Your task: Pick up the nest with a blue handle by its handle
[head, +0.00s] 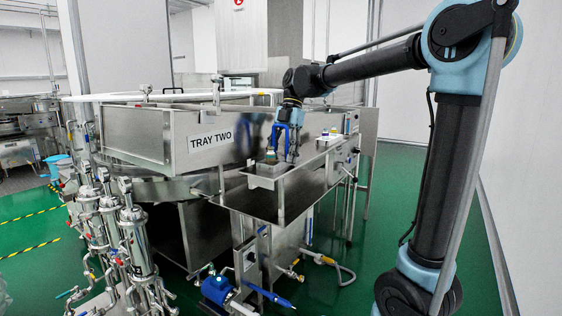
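My gripper (291,158) points down over the metal worktop in front of the panel marked TRAY TWO. A bright blue, arch-shaped piece (281,130) shows right at the gripper. It looks like a handle, but I cannot tell whether it belongs to a nest or whether the fingers are around it. Just below and left of the gripper, a small metal tray (264,169) has a small item with a yellow-green top in it. The nest's body is not clearly visible. The fingers are too small and overlapped to show whether they are open or shut.
The large steel washer (130,135) fills the left and back. A second small tray (327,143) with small coloured items stands to the right of the gripper. Steel filter housings (135,235) stand front left, and a blue pump (217,288) sits low in front. Green floor is open at right.

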